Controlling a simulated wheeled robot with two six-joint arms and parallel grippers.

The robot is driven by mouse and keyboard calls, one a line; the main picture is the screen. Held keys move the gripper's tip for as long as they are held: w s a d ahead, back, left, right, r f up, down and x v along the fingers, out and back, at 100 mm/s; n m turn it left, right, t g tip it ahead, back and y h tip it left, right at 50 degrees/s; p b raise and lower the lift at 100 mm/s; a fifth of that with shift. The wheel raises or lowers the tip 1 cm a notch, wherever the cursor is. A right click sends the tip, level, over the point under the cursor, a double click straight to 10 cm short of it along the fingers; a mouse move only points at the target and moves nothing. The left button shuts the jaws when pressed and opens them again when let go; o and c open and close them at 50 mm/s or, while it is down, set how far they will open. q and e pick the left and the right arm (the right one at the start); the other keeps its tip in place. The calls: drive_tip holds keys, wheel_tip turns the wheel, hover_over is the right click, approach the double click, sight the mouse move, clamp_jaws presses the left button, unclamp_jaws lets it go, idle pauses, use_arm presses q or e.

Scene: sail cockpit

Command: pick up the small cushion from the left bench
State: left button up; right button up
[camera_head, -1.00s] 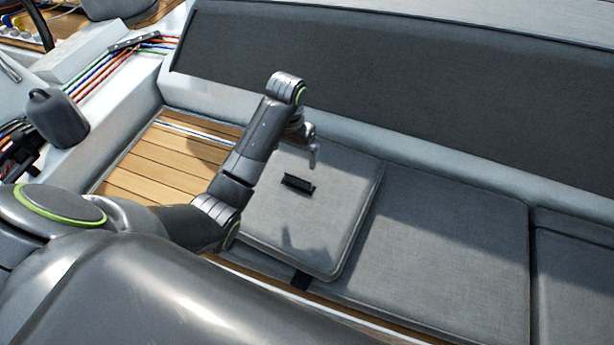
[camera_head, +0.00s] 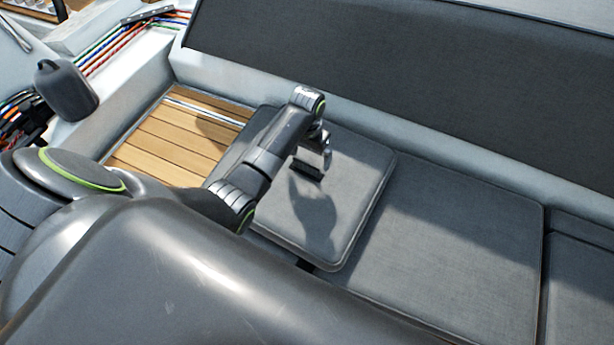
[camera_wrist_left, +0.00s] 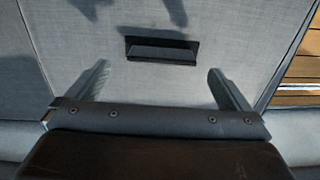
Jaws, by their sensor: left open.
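The small grey square cushion (camera_head: 350,200) lies on the bench at its left end, beside the bare wooden slats. It has a black handle (camera_head: 307,171) on its top. My left gripper (camera_head: 326,160) is over the cushion, just behind the handle in the head view. In the left wrist view its two fingers (camera_wrist_left: 158,72) are spread wide with nothing between them. The handle (camera_wrist_left: 162,50) lies ahead of the fingertips and roughly centred between them, on the cushion's face (camera_wrist_left: 75,60). My right gripper is not in view.
More grey seat cushions (camera_head: 460,225) continue to the right. A dark backrest (camera_head: 400,70) runs along the back. Bare wooden slats (camera_head: 165,140) are on the left. Coloured ropes (camera_head: 115,45) and a dark container (camera_head: 65,92) sit at the upper left.

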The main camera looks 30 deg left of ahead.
sight(307, 164)
use_arm(q)
drive_tip(key=shift+w+a+f, duration=0.1)
drive_tip(key=shift+w+f, duration=0.05)
drive_tip(key=shift+f, duration=1.3)
drive_tip(key=shift+w+a+f, duration=0.1)
drive_tip(key=shift+f, duration=1.3)
drive_tip(key=c, duration=1.7)
drive_tip(key=shift+c, duration=1)
drive_tip(key=shift+r, duration=0.15)
